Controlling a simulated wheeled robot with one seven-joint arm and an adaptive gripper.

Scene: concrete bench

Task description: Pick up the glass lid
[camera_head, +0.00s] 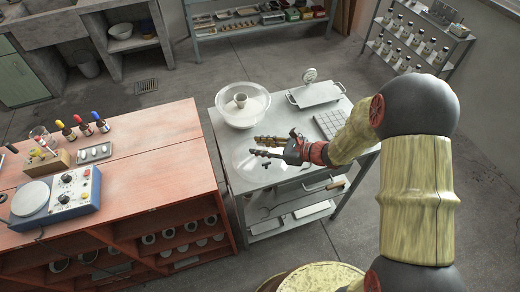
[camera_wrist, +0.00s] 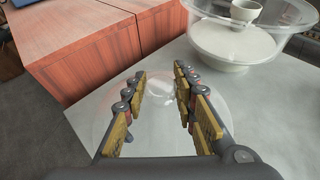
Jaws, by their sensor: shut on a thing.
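The glass lid (camera_head: 243,166) is a clear, faint disc at the left front of the grey metal table, under my gripper (camera_head: 259,146). In the wrist view the lid (camera_wrist: 160,112) shows between and around the two fingers, with a pale knob-like middle. My gripper (camera_wrist: 159,78) is shut on the lid, with a finger on each side of that middle part. The exact contact is hard to see through the clear glass. I cannot tell whether the lid touches the tabletop.
A clear bowl (camera_head: 228,112) with white contents and a small cup (camera_head: 240,99) stands just behind the lid. A flat tray-like item (camera_head: 316,95) and a gridded tray (camera_head: 333,124) lie to the right. A red wooden cabinet (camera_head: 150,167) borders the left.

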